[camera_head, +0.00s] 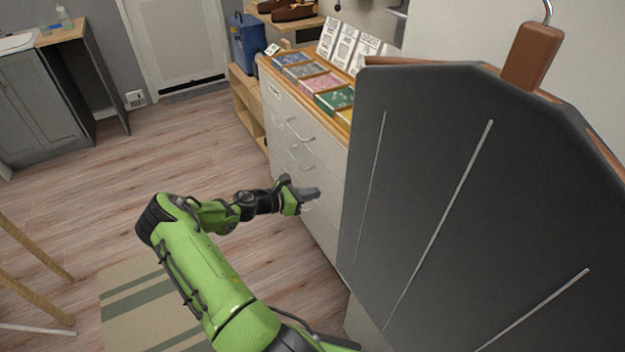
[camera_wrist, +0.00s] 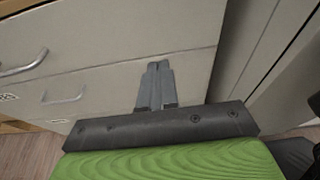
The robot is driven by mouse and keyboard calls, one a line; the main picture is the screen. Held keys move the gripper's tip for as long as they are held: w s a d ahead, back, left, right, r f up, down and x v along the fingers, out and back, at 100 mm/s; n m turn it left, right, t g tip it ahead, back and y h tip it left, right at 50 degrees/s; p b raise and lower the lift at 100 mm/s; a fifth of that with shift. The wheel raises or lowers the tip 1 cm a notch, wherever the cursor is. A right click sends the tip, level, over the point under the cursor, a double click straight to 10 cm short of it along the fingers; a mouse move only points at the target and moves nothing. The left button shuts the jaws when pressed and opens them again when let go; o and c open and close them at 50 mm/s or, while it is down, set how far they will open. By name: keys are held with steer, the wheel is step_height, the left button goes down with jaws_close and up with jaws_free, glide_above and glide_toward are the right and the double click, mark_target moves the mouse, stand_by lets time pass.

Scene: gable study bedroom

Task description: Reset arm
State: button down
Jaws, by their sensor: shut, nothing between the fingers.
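My gripper (camera_head: 312,193) is at the end of my green arm, in front of the white drawer cabinet (camera_head: 328,176). In the wrist view my gripper (camera_wrist: 156,68) has its two grey fingers together, with nothing between them. The fingers point at the cabinet's drawer fronts (camera_wrist: 110,50). I cannot tell whether the fingertips touch the cabinet. My arm is stretched forward and bent at the elbow, above the floor.
A large dark panel (camera_head: 450,190) stands close on the right. Several coloured books (camera_head: 318,84) lie on the cabinet top. A blue bin (camera_head: 247,42) stands behind it. A striped rug (camera_head: 130,290) lies at lower left.

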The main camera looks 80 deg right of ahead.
stand_by(0.4)
steer(key=w+a+r+m+t+y+p, duration=0.2)
steer(key=w+a+r+m+t, duration=0.15)
steer(key=w+a+r, duration=0.45)
steer(key=w+a+r+m+t+y+p, duration=0.2)
steer(key=w+a+r+t, duration=0.15)
steer(key=a+r, duration=0.5)
steer(key=w+a+r+m+t+y+p, duration=0.2)
steer(key=w+a+r+m+t+y, duration=0.25)
steer(key=a, duration=0.65)
steer(key=s+a+r+t+p, duration=0.1)
steer(key=s+a+r, duration=0.2)
steer(key=a, duration=0.4)
steer(key=s+a+r+t+y+p, duration=0.1)
steer(key=s+a+r+t, duration=0.1)
steer(key=a+r, duration=0.4)
steer(key=s+a+r+n+t+y+p, duration=0.1)
steer(key=s+a+r, duration=0.3)
steer(key=a, duration=0.4)
steer(key=shift+s+a+r, duration=0.35)
steer(key=shift+a, duration=0.05)
steer(key=shift+t, duration=0.25)
